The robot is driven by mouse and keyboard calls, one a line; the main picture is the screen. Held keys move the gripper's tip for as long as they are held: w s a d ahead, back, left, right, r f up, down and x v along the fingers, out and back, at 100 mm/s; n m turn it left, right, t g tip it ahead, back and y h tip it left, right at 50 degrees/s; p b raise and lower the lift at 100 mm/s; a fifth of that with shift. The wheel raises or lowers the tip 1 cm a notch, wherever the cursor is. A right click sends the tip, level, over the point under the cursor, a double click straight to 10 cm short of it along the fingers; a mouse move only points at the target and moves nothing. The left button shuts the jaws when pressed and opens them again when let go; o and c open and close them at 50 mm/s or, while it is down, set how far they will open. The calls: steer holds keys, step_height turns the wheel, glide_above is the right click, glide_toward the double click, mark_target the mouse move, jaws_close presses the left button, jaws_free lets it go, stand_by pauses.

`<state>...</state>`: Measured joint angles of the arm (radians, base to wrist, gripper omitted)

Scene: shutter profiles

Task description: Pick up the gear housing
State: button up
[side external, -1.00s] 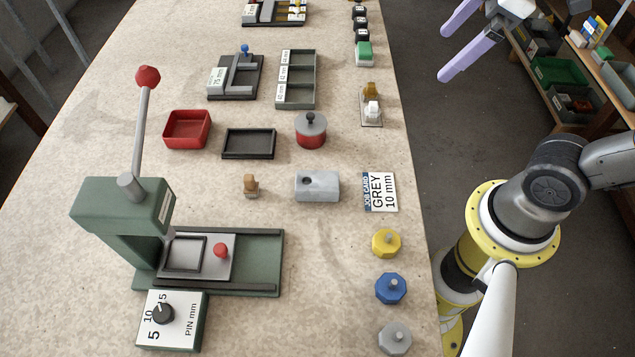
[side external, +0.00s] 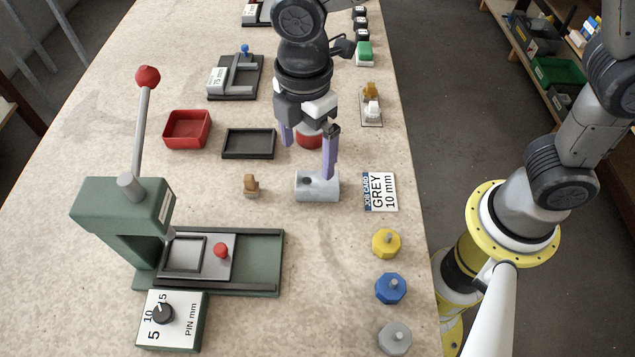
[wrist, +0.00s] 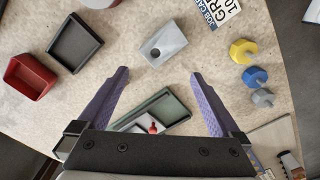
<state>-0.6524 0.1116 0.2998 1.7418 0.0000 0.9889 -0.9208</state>
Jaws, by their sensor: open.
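The gear housing looks to be the light grey block (side external: 318,190) with a round dark hole in its top. It lies flat on the bench between the black tray and the job card. In the wrist view the block (wrist: 164,43) lies beyond the fingertips, roughly centred between them. My gripper (side external: 308,162), with two purple fingers, is open and empty. It points down above and slightly behind the block in the side view, where the right finger's tip overlaps its top edge. I cannot tell the exact height. In the wrist view the gripper (wrist: 160,73) has nothing between its fingertips.
A black tray (side external: 226,154), a red bin (side external: 187,128) and a small tan part (side external: 251,186) are to the left. The job card (side external: 380,192) reads GREY 10 mm. The green press (side external: 115,210) stands at front left. A red lidded pot (side external: 308,137) is partly hidden behind my gripper.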

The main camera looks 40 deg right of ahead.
mark_target(308, 182)
steer(key=f, duration=1)
steer(key=shift+w+d+f, duration=0.1)
steer(key=shift+w+d, duration=0.1)
jaws_close()
